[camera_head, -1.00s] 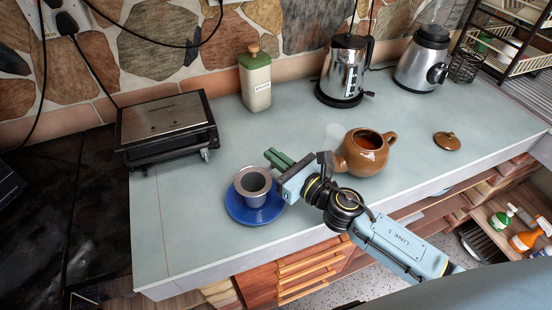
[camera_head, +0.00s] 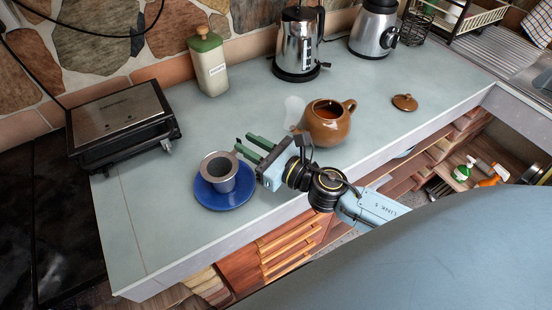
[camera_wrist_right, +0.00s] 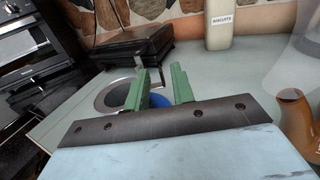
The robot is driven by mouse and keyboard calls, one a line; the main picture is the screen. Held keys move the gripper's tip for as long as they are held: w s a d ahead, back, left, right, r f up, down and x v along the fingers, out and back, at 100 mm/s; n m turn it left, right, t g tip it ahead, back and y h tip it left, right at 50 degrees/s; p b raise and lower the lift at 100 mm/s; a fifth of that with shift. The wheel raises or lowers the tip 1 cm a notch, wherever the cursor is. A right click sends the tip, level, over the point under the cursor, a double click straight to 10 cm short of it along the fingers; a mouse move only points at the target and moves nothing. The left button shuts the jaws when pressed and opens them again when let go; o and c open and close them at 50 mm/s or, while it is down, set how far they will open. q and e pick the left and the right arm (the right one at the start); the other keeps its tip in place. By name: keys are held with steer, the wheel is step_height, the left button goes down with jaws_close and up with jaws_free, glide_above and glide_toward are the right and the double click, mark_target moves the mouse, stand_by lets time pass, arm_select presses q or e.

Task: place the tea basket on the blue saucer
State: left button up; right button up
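The tea basket (camera_head: 219,170), a grey metal cup-shaped strainer with a wide rim, stands upright on the blue saucer (camera_head: 240,196) near the counter's front edge. In the wrist view the basket (camera_wrist_right: 116,96) is partly behind a green finger, and a piece of the saucer (camera_wrist_right: 158,101) shows between the fingers. My right gripper (camera_head: 244,142) is open and empty, just behind and right of the basket, apart from it. Its two green fingers (camera_wrist_right: 162,72) are spread in the wrist view. My left gripper is not in view.
A brown teapot (camera_head: 328,124) stands right of my right gripper, its lid (camera_head: 405,102) farther right. A black grill (camera_head: 122,125) stands at left. A biscuit jar (camera_head: 209,66), kettle (camera_head: 297,45) and blender (camera_head: 374,30) line the back. The counter behind the saucer is clear.

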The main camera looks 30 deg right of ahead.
steer(key=b+v, duration=0.2)
steer(key=v, duration=0.6)
steer(key=shift+s, duration=0.2)
steer(key=shift+d, duration=0.1)
